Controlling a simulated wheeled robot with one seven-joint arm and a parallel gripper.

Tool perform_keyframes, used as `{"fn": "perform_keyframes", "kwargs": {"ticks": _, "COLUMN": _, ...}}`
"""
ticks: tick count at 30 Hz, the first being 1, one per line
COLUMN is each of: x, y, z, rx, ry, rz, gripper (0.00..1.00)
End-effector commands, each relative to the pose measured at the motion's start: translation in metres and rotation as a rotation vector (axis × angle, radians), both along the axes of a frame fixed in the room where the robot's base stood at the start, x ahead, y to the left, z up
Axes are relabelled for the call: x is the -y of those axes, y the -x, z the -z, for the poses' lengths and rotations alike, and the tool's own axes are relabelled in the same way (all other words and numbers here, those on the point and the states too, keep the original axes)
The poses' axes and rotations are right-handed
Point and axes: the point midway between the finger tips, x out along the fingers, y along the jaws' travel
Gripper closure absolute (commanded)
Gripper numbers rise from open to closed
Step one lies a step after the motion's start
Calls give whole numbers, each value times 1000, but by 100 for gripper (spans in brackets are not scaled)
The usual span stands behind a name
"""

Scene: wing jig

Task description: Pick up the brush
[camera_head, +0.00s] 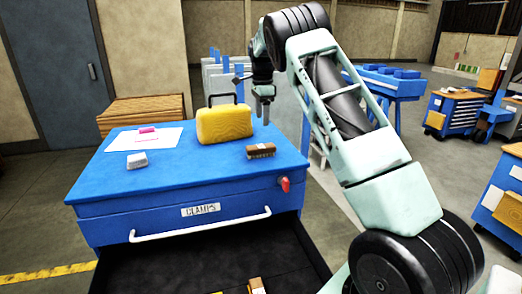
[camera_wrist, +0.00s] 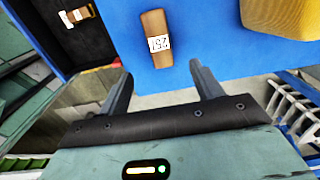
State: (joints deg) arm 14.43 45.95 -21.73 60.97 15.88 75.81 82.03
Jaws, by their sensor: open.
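The brush (camera_head: 261,150) is a small brown block with dark bristles, lying on the blue top of the cabinet (camera_head: 95,186) near its right front edge. In the wrist view it is a brown bar (camera_wrist: 154,24) with a white numbered label, lying on the blue surface ahead of my fingers. My gripper (camera_head: 265,112) hangs above the cabinet's back right side, behind and above the brush in the head view. In the wrist view my gripper (camera_wrist: 160,76) has its two fingers spread apart with nothing between them. The brush lies beyond the fingertips, untouched.
A yellow case (camera_head: 224,124) stands left of the brush. A white block (camera_head: 137,160) and a paper sheet (camera_head: 165,139) with a pink item (camera_head: 148,129) lie further left. The open black drawer (camera_head: 180,272) below holds a small yellowish item (camera_head: 257,286). Cabinet top before the case is clear.

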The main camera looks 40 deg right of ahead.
Motion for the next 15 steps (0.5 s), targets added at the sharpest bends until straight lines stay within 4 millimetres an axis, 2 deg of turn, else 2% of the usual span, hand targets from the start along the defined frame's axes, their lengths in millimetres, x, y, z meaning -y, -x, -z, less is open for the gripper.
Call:
{"fn": "perform_keyframes", "kwargs": {"ticks": 3, "x": -1, "y": 1, "z": 24, "rx": -4, "ry": -2, "rz": 0, "gripper": 35}}
{"fn": "perform_keyframes", "kwargs": {"ticks": 9, "x": -1, "y": 0, "z": 60, "rx": -2, "ry": -2, "rz": -2, "gripper": 35}}
{"fn": "perform_keyframes", "kwargs": {"ticks": 15, "x": -1, "y": 0, "z": 77, "rx": 0, "ry": -1, "rz": -3, "gripper": 35}}
